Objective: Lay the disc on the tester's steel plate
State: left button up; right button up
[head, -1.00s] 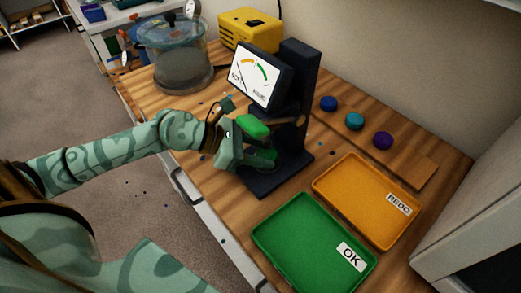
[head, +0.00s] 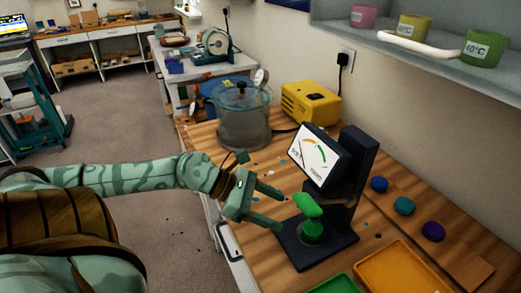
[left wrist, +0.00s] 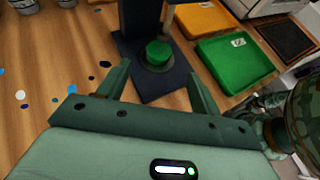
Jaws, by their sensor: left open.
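The green disc (head: 312,228) lies flat on the tester's round steel plate (head: 314,241), and a green oblong part (head: 307,205) shows above it. In the left wrist view the disc (left wrist: 158,51) sits on the plate (left wrist: 157,66), whose rim shows around it. The tester (head: 321,155) is dark, with a tilted dial. My left gripper (head: 281,211) is open and empty, left of the disc and apart from it. Its spread fingers (left wrist: 157,79) point at the tester's base. A patterned limb at the right of the left wrist view seems mine; its jaws are unclear.
The green OK tray (left wrist: 235,62) and orange REDO tray (head: 405,268) lie right of the tester. Blue, teal and purple discs (head: 404,206) lie behind. A clear pot (head: 243,118) and yellow box (head: 311,103) stand at the back left. A shelf (head: 405,40) overhangs the right.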

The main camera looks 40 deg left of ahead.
pick_arm(q)
jog(key=v, duration=0.2)
jog(key=shift+s+a+r+p, duration=0.1)
jog(key=shift+a+p, duration=0.1)
jog(key=shift+p, duration=0.2)
